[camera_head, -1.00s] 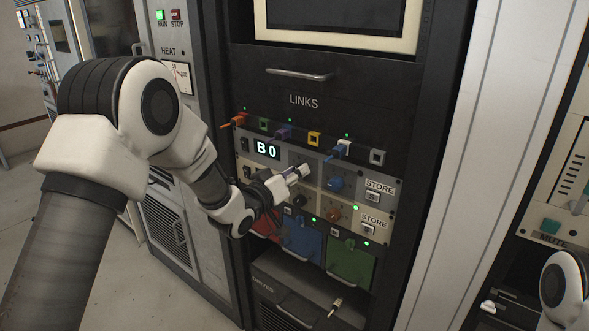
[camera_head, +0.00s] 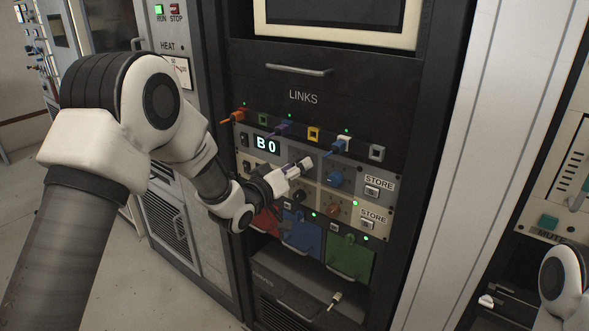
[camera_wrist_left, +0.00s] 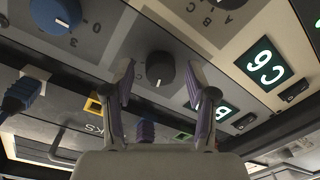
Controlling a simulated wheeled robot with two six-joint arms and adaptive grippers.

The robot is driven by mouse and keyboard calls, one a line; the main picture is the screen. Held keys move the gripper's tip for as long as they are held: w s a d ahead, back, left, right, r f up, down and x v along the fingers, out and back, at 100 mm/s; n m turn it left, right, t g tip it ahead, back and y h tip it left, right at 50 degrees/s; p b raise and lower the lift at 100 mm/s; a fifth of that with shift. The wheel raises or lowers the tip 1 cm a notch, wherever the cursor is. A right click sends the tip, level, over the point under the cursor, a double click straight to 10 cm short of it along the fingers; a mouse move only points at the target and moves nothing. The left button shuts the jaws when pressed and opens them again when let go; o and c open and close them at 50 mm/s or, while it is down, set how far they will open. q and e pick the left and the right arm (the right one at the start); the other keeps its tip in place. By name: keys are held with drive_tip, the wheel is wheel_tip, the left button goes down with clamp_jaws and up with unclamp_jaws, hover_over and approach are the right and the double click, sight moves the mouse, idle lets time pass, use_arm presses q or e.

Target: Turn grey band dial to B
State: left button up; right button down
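The grey upper panel (camera_head: 352,178) of the LINKS rack has a lit display (camera_head: 266,146) reading "B 0". My left gripper (camera_head: 303,166) is in front of this panel and hides the dial beside the display in the head view. In the left wrist view the panel appears upside down, and a round black dial (camera_wrist_left: 160,69) with a small white mark shows between the fingertips. The left gripper (camera_wrist_left: 158,78) is open, one finger on each side of the dial, with visible gaps. One finger partly covers the B display (camera_wrist_left: 226,109). My right gripper is not in view.
A blue dial (camera_head: 335,179) and STORE button (camera_head: 372,191) sit right of my gripper. A beige panel with an orange dial (camera_head: 333,209) lies below. Coloured sockets with plugs, such as the blue plug (camera_head: 338,147), line the strip above. A handle (camera_head: 298,70) sticks out higher up.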

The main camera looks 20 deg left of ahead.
use_arm(q)
drive_tip(key=shift+s, duration=0.1)
drive_tip(key=v, duration=1.2)
